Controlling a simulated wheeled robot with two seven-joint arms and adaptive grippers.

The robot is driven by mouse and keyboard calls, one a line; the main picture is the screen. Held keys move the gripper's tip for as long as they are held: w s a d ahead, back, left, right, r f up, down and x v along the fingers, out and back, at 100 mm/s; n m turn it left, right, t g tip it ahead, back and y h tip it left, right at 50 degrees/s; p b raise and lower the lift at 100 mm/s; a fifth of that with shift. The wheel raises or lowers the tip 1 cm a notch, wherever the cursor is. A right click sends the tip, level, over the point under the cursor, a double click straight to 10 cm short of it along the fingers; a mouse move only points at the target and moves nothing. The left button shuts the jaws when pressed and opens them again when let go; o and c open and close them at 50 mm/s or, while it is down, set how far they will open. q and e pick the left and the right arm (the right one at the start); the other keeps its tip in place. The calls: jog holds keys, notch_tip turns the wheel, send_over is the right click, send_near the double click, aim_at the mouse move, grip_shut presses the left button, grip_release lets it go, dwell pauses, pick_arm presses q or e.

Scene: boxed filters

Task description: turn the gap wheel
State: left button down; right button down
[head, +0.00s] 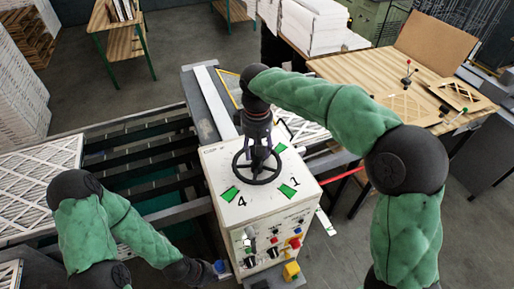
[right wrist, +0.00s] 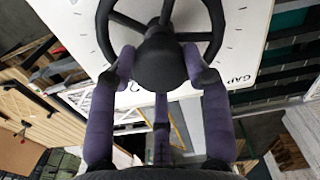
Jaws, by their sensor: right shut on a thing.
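The gap wheel (head: 258,182) is a black spoked handwheel on top of the white control box (head: 213,165). In the right wrist view the wheel's hub (right wrist: 158,62) and part of its rim show close up. My right gripper (head: 259,151) comes down from above onto the middle of the wheel. Its purple-padded fingers (right wrist: 159,72) lie on either side of the hub and are shut on it. My left gripper (head: 214,270) is low, at the box's left front side, apart from the wheel; its fingers are too small to read.
The box top has green marks and printed numbers around the wheel. Its front carries knobs and a red button (head: 295,243). A dark-barred conveyor (head: 150,165) with pleated filters (head: 40,170) lies left. A wooden table (head: 375,72) stands behind my right arm.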

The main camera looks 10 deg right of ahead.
jog(key=m, duration=0.6)
jog(key=shift+s+f, duration=0.15)
jog(key=shift+f, duration=0.1)
jog(key=shift+m, duration=0.3)
jog(key=c, duration=0.6)
grip_release()
jog(key=shift+o, duration=0.2)
jog(key=shift+r, duration=0.1)
jog(key=shift+r, duration=0.1)
notch_tip(320, 180, up, 12)
